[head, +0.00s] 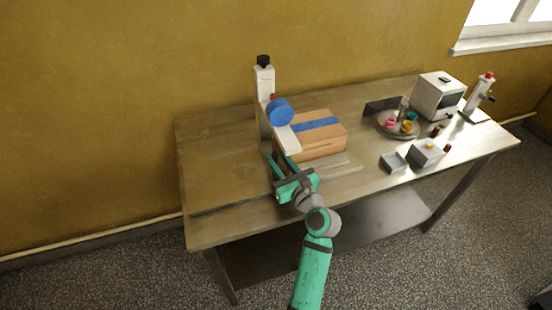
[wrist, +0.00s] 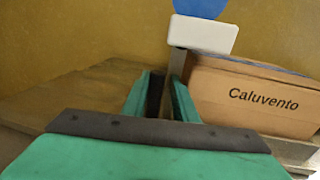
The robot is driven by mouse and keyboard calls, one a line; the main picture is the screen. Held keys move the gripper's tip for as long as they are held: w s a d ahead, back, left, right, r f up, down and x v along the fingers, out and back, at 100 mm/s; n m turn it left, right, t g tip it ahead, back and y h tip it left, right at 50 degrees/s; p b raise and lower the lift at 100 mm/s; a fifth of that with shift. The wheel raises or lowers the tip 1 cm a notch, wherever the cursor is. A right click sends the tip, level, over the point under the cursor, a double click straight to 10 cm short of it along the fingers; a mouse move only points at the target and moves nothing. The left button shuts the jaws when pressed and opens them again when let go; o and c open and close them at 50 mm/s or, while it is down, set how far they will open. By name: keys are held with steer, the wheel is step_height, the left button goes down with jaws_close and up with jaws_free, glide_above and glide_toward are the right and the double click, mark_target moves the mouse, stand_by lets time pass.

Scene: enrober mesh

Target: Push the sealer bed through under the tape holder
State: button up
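The tape holder is a pale upright post (head: 264,85) with a black knob on top, a blue tape roll (head: 280,111) and a white arm (head: 284,139). The roll (wrist: 200,6) and the white arm (wrist: 202,34) also show in the wrist view. A brown carton (head: 320,143) with a blue strip on top sits beside it on the right. Pale flat strips (head: 338,167) by the carton's front may be part of the sealer bed; the rest is hidden. My gripper (head: 279,158) is in front of the post, low over the table, its fingers apart with nothing seen between them.
The wooden table (head: 220,170) is clear at left. To the right stand a round tray (head: 385,129) with coloured items, small grey boxes (head: 393,162), a white machine (head: 440,95) and another stand (head: 478,98). A yellow wall (head: 130,90) is behind.

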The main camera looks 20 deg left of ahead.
steer(key=v, duration=1)
steer(key=shift+s+d, duration=0.3)
stand_by(0.4)
steer(key=s+d+m+t, duration=0.2)
steer(key=s+m+t, duration=0.5)
steer(key=s+m, duration=1.05)
steer(key=s+d+f+m+g+h, duration=0.1)
steer(key=s+d+f+m+h, duration=0.2)
steer(key=s+m, duration=0.4)
steer(key=s+d+f+m+g+h, duration=0.1)
steer(key=s+d+f+m+h, duration=0.3)
steer(key=m, duration=0.7)
steer(key=s+d+f+m+g+h, duration=0.1)
steer(key=s+d+f+m+h, duration=0.2)
steer(key=s+m+h, duration=0.3)
steer(key=s+f+m, duration=0.1)
steer(key=s+m, duration=0.3)
steer(key=shift+d+f+g, duration=0.3)
steer(key=shift+d+g, duration=0.1)
